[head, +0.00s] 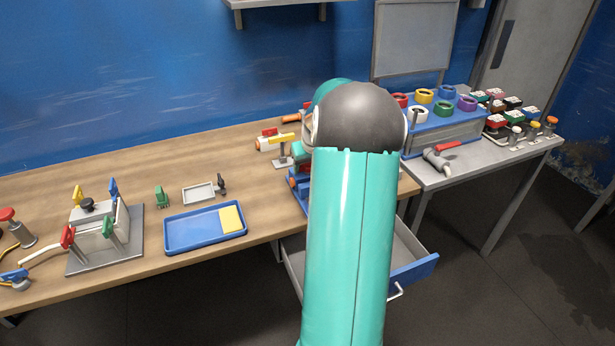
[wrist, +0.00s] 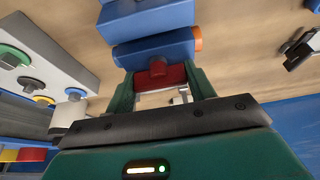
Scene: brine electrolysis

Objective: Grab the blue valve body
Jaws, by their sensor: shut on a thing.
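The blue valve body (wrist: 155,48) is a blue cylinder with an orange end and a red part on its near side, in the wrist view. My gripper (wrist: 163,78) has green fingers on either side of the red part, right against the valve body, and is shut on it. In the head view a blue piece with an orange end (head: 293,183) shows on the bench just left of my arm. My arm hides my gripper and most of that spot there.
A blue tray (head: 180,236) with a yellow sponge (head: 231,219) lies left on the wooden bench (head: 120,172). An open drawer (head: 412,272) juts out below. A grey side table (head: 470,163) holds a red-handled valve (head: 440,156) and coloured rings.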

